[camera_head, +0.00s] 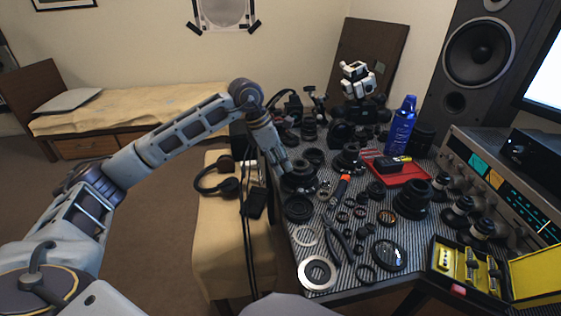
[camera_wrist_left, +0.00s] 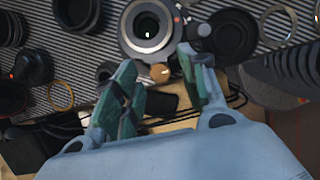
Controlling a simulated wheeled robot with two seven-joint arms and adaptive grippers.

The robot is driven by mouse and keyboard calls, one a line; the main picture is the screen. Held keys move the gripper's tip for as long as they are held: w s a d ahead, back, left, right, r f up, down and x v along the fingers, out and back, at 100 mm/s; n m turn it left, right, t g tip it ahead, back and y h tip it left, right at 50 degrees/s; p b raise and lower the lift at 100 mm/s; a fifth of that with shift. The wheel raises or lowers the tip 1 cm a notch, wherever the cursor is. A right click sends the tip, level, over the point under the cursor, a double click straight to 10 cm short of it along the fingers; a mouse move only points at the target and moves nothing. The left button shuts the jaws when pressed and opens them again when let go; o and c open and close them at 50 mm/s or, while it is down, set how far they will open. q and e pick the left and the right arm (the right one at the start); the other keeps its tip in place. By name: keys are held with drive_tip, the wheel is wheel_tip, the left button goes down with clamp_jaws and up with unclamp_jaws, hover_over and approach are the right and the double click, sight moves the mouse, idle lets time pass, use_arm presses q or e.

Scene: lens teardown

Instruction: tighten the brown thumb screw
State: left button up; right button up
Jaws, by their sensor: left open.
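The brown thumb screw (camera_wrist_left: 160,72) shows in the left wrist view as a small tan knob at the near edge of a round lens part (camera_wrist_left: 148,27) with a silver ring. My left gripper (camera_wrist_left: 156,64) is open, with its green-padded fingers on either side of the screw. I cannot tell whether either finger touches it. In the head view my left gripper (camera_head: 284,170) points down at the table's left edge, above the dark lens part (camera_head: 300,181). The screw cannot be made out there. My right gripper is not in view.
The striped table (camera_head: 335,273) is crowded with lens rings and barrels. Pliers (camera_head: 340,240), a red tray (camera_head: 402,174), a blue can (camera_head: 401,126) and a yellow case (camera_head: 446,249) stand around. A padded bench (camera_head: 217,245) with headphones (camera_head: 219,178) and dark cables lies beside the table's left edge.

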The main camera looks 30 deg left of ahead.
use_arm(q)
drive_tip(key=v, duration=1.1)
drive_tip(key=shift+r, duration=0.3)
drive_tip(key=shift+s+a, duration=0.1)
drive_tip(key=shift+s, duration=0.05)
